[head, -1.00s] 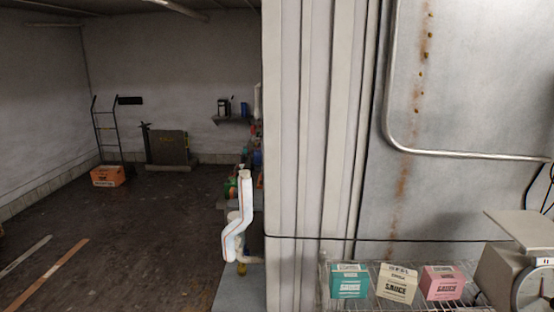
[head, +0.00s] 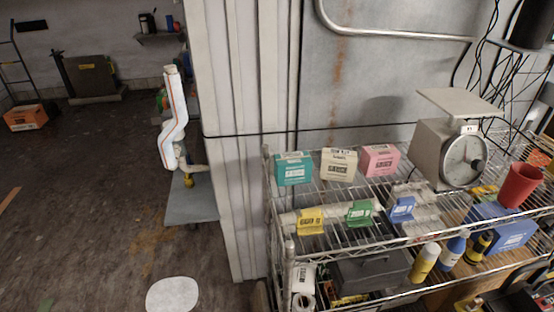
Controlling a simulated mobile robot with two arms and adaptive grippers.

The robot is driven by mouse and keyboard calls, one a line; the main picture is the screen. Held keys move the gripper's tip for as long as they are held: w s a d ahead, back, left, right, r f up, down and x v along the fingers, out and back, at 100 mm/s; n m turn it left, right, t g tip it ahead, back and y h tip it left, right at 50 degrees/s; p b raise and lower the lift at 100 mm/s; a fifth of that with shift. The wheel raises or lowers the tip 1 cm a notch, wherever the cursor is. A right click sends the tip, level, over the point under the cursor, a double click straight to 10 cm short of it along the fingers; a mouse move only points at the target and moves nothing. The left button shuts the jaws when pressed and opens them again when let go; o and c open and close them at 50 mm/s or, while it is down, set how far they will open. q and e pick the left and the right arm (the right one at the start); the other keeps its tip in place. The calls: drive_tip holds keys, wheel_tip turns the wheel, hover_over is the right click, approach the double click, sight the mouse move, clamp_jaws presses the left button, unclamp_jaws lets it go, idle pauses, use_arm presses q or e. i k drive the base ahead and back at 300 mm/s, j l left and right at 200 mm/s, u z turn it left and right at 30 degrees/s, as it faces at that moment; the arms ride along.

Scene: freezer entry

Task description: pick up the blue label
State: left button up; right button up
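The blue label (head: 402,209) is a small folded piece with a white print panel, standing on the wire rack's upper shelf (head: 335,231) near its front edge, in the head view. A green label (head: 360,213) and a yellow label (head: 310,221) stand in a row to its left. Pale, tube-like shapes lie behind the labels. Neither of my grippers is in view, and nothing is touching the blue label.
Teal (head: 294,169), cream (head: 339,165) and pink (head: 380,161) sauce boxes stand behind the labels. A dial scale (head: 447,153) and a red cup (head: 520,186) are to the right. Bottles (head: 424,262) stand below. Open dark floor (head: 80,220) lies to the left.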

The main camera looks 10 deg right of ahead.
sight(400, 211)
drive_tip(key=z, duration=1.05)
